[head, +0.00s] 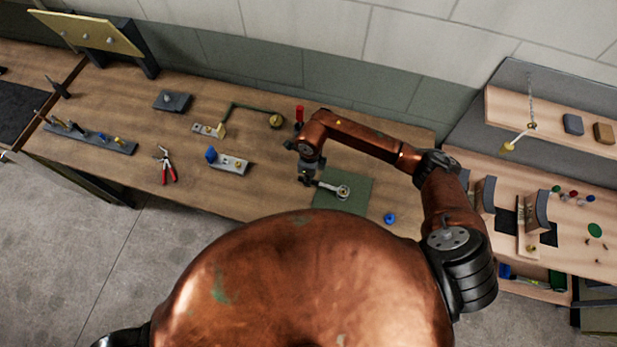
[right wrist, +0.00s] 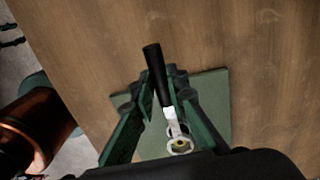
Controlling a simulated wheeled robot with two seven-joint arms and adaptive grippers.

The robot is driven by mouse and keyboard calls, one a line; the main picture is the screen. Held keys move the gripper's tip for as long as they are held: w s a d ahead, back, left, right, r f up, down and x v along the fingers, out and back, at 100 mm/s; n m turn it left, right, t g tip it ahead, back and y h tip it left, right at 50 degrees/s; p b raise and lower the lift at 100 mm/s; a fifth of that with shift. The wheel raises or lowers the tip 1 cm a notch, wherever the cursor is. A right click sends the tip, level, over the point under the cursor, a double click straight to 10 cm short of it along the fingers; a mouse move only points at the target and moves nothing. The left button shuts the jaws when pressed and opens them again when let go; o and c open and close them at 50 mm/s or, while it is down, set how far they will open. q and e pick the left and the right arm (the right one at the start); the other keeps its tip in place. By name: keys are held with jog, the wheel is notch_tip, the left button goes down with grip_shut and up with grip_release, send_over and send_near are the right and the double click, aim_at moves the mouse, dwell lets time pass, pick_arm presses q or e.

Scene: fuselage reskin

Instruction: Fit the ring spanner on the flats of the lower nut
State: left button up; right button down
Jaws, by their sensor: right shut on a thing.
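My right gripper (head: 307,180) is shut on the ring spanner (head: 330,187), above the left side of a green mat (head: 351,204). In the right wrist view the spanner's black handle (right wrist: 156,75) passes between the fingertips (right wrist: 162,98). Its bright shank and ring (right wrist: 171,124) point toward the bottom of the picture. A small brass-coloured nut (right wrist: 181,148) shows inside the ring's outline. I cannot tell whether the ring is down on the flats or above them. A second nut cannot be made out. My left gripper is out of view.
Red-handled pliers (head: 168,167), a grey block with a blue part (head: 229,164) and a tool rack (head: 95,138) stand to the left on the wooden bench. A red object (head: 299,114) stands behind my right wrist. A blue ring (head: 389,218) lies right of the mat.

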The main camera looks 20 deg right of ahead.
aim_at(312, 210)
jog(key=shift+f+b, duration=1.15)
jog(key=shift+f, duration=0.15)
jog(key=shift+s+a+n+b, duration=0.35)
jog(key=shift+s+n+b, duration=0.05)
jog(key=shift+s+n, duration=0.35)
jog(key=shift+s+a+n+b, duration=0.3)
jog(key=shift+s+n+b, duration=0.05)
jog(key=shift+s+n, duration=0.4)
jog(key=shift+s+a+n+b, duration=0.2)
jog(key=shift+s+n+b, duration=0.25)
jog(key=shift+s+n, duration=0.4)
jog(key=shift+s+a+n+b, duration=0.1)
jog(key=shift+s+n+b, duration=0.45)
jog(key=shift+s+n, duration=0.3)
jog(key=shift+s+d+n+b, duration=0.2)
jog(key=shift+s+n+b, duration=0.7)
jog(key=shift+s+n, duration=0.45)
jog(key=shift+s, duration=0.35)
jog(key=shift+w+a, duration=0.1)
jog(key=shift+w, duration=0.1)
jog(key=shift+w+m+b, duration=0.15)
jog(key=shift+m+b, duration=0.15)
jog(key=shift+m, duration=0.05)
